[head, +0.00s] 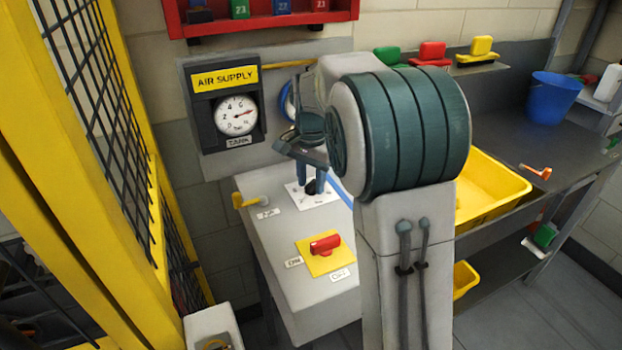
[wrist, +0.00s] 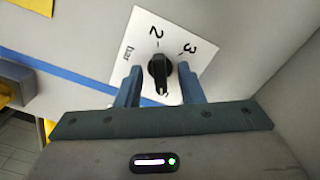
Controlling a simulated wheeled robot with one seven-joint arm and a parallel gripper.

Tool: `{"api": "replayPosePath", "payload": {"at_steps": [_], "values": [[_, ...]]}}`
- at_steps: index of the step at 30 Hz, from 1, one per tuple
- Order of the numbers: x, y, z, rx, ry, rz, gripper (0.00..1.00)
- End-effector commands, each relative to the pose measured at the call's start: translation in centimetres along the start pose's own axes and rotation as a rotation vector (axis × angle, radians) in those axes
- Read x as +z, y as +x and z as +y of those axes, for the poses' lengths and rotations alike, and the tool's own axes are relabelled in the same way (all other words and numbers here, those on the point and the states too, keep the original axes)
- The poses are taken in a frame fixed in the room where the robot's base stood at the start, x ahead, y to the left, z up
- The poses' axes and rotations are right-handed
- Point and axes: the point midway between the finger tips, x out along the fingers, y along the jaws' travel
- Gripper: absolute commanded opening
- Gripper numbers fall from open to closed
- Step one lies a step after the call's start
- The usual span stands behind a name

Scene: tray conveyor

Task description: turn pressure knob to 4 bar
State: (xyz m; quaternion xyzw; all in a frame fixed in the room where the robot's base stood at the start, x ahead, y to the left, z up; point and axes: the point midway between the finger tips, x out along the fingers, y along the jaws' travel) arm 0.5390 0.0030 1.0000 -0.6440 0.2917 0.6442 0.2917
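The black pressure knob (wrist: 160,75) sits on a white square scale plate (wrist: 134,45) in the wrist view. The figures 2 and 3 and the word "bar" show; the 4 cannot be made out. A small white mark shows at the knob's end nearest my gripper's palm. My gripper (wrist: 161,82) is open, one finger on each side of the knob, with gaps visible. In the head view my gripper (head: 310,176) is over the plate (head: 300,200) on the grey cabinet top, and the knob is mostly hidden there.
A red switch (head: 325,245) on a yellow plate and a yellow lever (head: 244,201) are on the cabinet (head: 290,275). A yellow fence post (head: 60,200) stands left.

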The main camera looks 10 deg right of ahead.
Motion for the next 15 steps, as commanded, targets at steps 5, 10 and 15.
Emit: {"api": "replayPosePath", "payload": {"at_steps": [5, 10, 15], "values": [[0.0, -0.02, 0.0, 0.0, 0.0, 0.0, 0.15], [-0.01, -0.04, -0.01, 0.0, 0.0, 0.0, 0.0], [-0.01, -0.07, -0.01, -0.001, -0.009, 0.0, 0.0]]}}
